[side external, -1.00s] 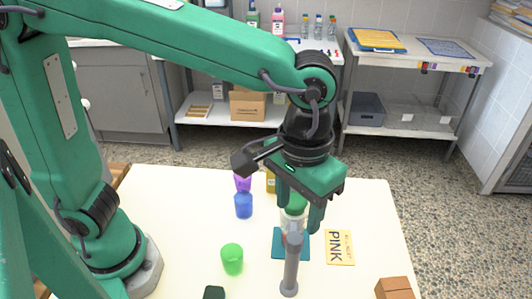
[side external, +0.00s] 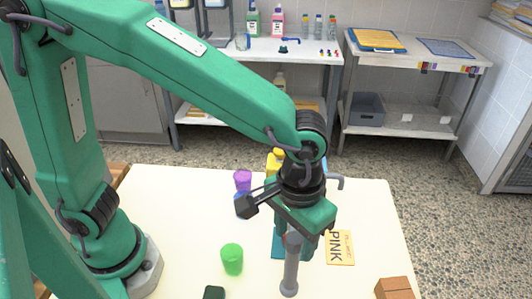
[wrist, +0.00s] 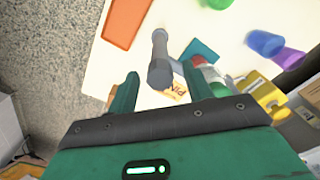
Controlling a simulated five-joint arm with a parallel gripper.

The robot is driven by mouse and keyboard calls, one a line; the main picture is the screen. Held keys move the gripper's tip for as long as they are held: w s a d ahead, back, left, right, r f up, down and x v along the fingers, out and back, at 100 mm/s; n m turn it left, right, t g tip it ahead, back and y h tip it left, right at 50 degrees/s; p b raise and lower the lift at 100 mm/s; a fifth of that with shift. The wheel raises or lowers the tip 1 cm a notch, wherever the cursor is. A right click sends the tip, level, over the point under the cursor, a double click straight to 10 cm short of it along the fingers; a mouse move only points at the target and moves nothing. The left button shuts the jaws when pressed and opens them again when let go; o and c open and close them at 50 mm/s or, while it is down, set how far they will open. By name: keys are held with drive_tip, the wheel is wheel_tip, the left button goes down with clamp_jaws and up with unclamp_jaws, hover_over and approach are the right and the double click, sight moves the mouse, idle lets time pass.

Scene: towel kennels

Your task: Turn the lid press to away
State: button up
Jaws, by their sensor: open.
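A grey upright post with a rounded, wider head stands at the front of the white table; it looks like the lid press (side external: 290,272). It also shows in the wrist view (wrist: 159,50), seen from above between my fingers. My gripper (wrist: 160,73) is open and empty. In the side view my gripper is low over the table behind the post, which partly hides the fingers. I cannot tell whether a finger touches the post.
A teal mat (wrist: 200,52) and a PINK card (side external: 340,247) lie near the post. A jar with red and white (wrist: 208,75) is close to one finger.

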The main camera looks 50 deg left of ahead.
drive_tip(key=shift+f, duration=0.1)
clamp_jaws()
drive_tip(key=shift+m, duration=0.4)
drive_tip(key=m, duration=1.2)
drive_tip(key=shift+m, duration=0.3)
drive_tip(key=m, duration=0.4)
drive_tip(key=shift+m, duration=0.3)
